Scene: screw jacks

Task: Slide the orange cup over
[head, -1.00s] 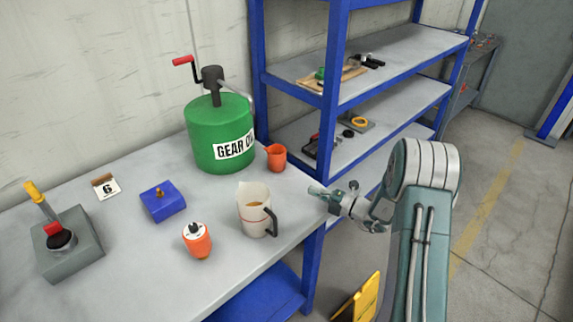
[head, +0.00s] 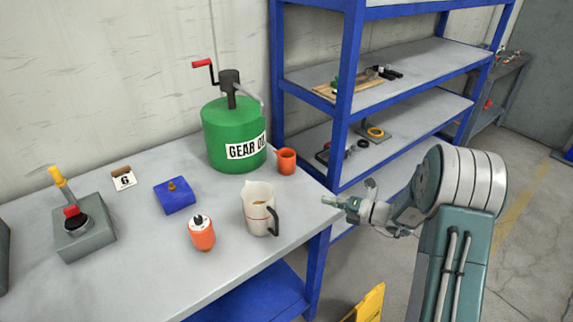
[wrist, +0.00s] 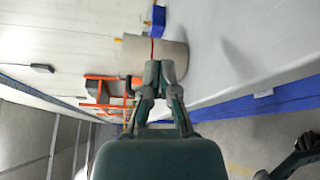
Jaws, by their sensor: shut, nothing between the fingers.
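The orange cup (head: 286,161) stands upright on the grey workbench (head: 120,270), just right of the green gear oil can (head: 233,135). A clear measuring jug (head: 259,205) with a dark handle stands nearer the bench's front edge. My gripper (head: 326,200) is at the bench's right end, to the right of the jug and apart from the orange cup. In the wrist view my gripper (wrist: 158,70) is shut and empty, with the pale jug (wrist: 170,58) ahead of its fingertips. I cannot make out the orange cup for sure in the wrist view.
An orange container (head: 202,233) with a white top, a blue block (head: 175,196), a number card (head: 123,179) and a grey lever box (head: 83,235) stand on the bench. A blue shelf rack (head: 345,125) rises behind the bench's right end. The bench's front left is clear.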

